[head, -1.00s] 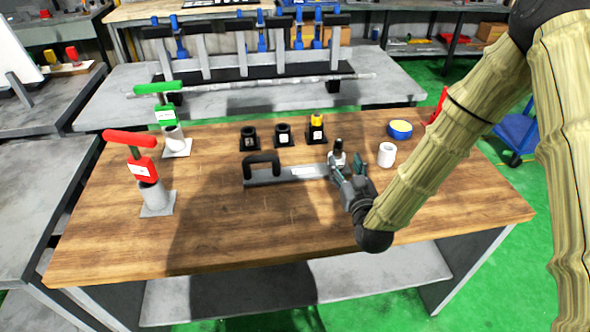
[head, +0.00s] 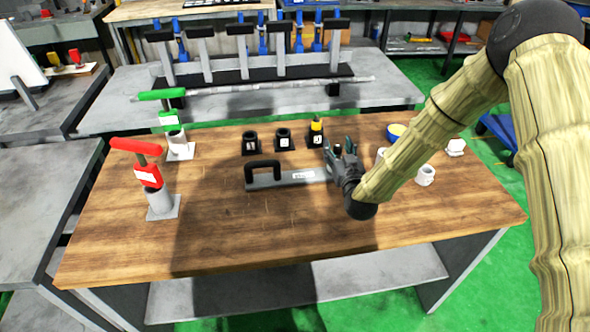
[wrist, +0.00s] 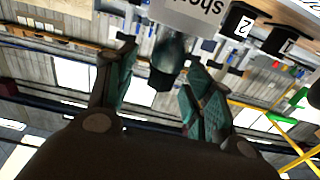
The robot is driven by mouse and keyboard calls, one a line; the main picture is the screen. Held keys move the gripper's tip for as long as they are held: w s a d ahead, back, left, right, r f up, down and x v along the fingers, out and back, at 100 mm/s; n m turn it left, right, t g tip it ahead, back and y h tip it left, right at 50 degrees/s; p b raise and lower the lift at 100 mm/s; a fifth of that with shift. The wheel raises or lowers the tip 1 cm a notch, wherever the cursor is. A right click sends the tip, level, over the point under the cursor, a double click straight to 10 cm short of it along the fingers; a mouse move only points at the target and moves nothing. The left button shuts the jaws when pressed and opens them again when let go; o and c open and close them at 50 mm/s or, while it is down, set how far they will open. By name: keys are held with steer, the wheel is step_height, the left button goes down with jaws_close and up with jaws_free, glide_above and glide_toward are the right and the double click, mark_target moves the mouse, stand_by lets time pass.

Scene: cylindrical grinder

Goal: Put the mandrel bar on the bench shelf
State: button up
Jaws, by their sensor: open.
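A grey flat bar (head: 290,179) with a black arched handle (head: 263,168) and a white label lies on the wooden bench; I take it as the mandrel bar, though its label is too small to read in the head view. My gripper (head: 340,153) is open at the bar's right end. In the wrist view, a dark rounded upright piece (wrist: 172,58) shows between my spread fingers (wrist: 160,92), with gaps on both sides. A labelled grey face (wrist: 190,14) shows beyond it. The grey bench shelf (head: 390,272) is under the wooden bench top.
Black numbered holders (head: 283,139) stand behind the bar; number 3 (head: 316,134) holds a yellow-topped piece. Red (head: 149,176) and green (head: 168,120) handled pieces stand left. White parts (head: 425,175) and a blue-yellow round piece (head: 395,131) are right. The front bench top is clear.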

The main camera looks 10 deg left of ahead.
steer(key=shift+w+a, duration=0.1)
steer(key=shift+w, duration=0.1)
jaws_close()
steer(key=shift+r, duration=0.15)
stand_by(0.4)
